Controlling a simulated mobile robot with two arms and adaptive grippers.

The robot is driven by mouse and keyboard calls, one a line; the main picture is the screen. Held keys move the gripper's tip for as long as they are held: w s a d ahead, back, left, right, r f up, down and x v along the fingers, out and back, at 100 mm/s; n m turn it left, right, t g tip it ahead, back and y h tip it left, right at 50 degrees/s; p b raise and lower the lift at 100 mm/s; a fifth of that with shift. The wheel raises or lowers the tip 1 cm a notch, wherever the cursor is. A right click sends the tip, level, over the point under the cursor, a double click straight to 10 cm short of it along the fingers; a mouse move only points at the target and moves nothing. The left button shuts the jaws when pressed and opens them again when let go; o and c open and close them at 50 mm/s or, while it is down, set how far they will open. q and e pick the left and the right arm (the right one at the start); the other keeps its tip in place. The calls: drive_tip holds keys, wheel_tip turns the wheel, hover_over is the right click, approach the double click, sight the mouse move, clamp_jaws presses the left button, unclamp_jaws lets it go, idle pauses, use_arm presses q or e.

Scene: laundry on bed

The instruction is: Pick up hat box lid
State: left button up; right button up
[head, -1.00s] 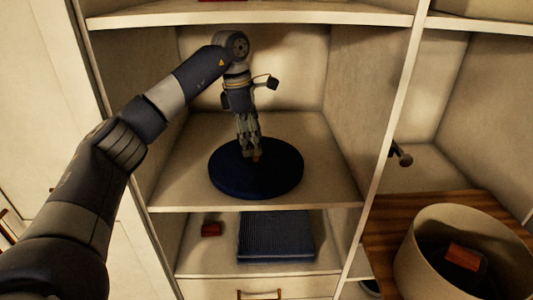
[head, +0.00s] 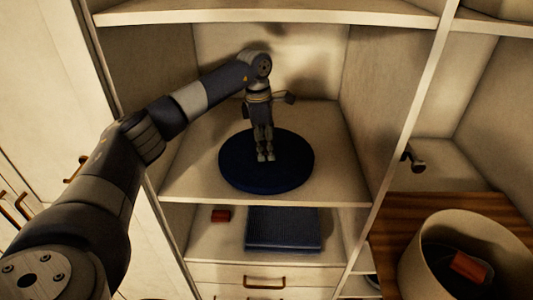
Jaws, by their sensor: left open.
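The hat box lid (head: 267,176) is a round, dark blue disc lying flat on the middle shelf of the wardrobe. I cannot tell whether the fingertips touch the lid. Nothing shows between the fingers. A round beige box (head: 425,262), open at the top, stands on the wooden surface at the lower right. My right gripper is not in view.
The shelf (head: 190,185) has side walls close around my left arm and another shelf (head: 270,17) above. Below are a small red box (head: 221,215) and a folded dark blue cloth (head: 283,230). A red-brown block (head: 468,267) lies inside the beige box. Drawers are underneath.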

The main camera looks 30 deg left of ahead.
use_arm(q)
drive_tip(key=shift+s, duration=0.1)
drive_tip(key=c, duration=1.2)
drive_tip(key=shift+r, duration=0.1)
drive_tip(key=shift+c, duration=0.3)
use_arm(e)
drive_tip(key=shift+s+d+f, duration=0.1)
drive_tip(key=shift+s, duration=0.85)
